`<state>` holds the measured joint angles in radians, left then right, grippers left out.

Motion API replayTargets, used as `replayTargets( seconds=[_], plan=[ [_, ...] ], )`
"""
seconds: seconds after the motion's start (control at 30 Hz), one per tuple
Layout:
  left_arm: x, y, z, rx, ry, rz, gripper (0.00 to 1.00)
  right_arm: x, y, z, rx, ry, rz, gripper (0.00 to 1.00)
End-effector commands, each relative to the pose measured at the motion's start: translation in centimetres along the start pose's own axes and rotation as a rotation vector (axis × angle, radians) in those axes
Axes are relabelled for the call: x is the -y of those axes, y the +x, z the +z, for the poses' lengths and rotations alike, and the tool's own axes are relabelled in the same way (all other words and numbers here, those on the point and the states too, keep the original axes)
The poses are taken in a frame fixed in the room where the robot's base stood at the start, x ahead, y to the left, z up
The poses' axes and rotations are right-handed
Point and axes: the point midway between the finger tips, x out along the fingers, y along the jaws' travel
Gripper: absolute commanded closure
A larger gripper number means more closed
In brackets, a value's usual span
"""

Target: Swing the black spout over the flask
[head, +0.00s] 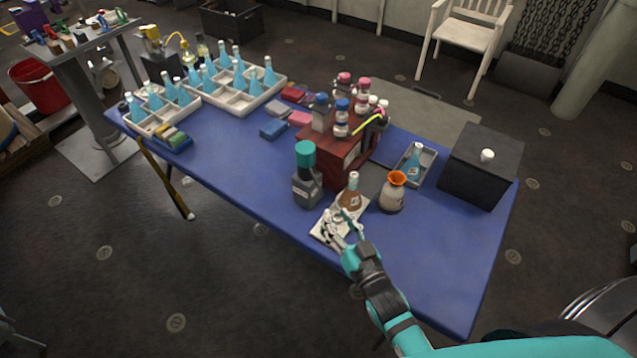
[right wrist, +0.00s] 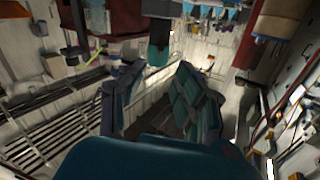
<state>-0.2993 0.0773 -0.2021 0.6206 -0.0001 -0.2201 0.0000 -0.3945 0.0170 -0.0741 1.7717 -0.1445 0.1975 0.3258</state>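A small brown conical flask (head: 351,194) stands upright on a white pad (head: 322,234) at the table's near edge. My right gripper (head: 341,224) is over the pad, just in front of the flask; its fingers (right wrist: 160,90) are apart with nothing seen between them. A dark part with a yellow-green strip (head: 369,126) sits at the right end of a dark red box (head: 341,166), behind the flask; the strip also shows in the right wrist view (right wrist: 97,56). I cannot tell for sure whether this dark part is the spout. My left gripper is out of view.
A grey bottle with a teal cap (head: 306,178) stands left of the flask, and an orange-topped jar (head: 394,192) stands right of it. A black box (head: 481,170) is at the right. Trays of blue bottles (head: 237,96) are at the far left. The table's front right is clear.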

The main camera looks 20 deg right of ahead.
Motion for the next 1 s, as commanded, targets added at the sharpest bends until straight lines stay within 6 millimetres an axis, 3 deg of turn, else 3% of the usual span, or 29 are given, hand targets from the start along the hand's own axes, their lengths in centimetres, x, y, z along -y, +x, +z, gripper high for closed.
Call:
replayTargets(
  seconds=[0.3,0.5,0.7,0.97,1.0],
  plan=[
    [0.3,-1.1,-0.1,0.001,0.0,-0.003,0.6,0.0,7.0,-0.1,0.0,0.0,0.0,0.68],
    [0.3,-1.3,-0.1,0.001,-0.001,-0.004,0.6,0.0,10.0,0.0,0.001,-0.001,0.0,0.68],
    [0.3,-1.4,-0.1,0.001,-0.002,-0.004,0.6,0.0,11.2,0.1,0.002,-0.001,0.001,0.68],
    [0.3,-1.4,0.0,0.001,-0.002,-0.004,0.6,0.0,11.2,0.1,0.002,-0.001,0.0,0.68],
    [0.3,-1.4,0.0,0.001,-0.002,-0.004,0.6,0.0,11.2,0.1,0.002,-0.001,0.0,0.73]
  ],
)
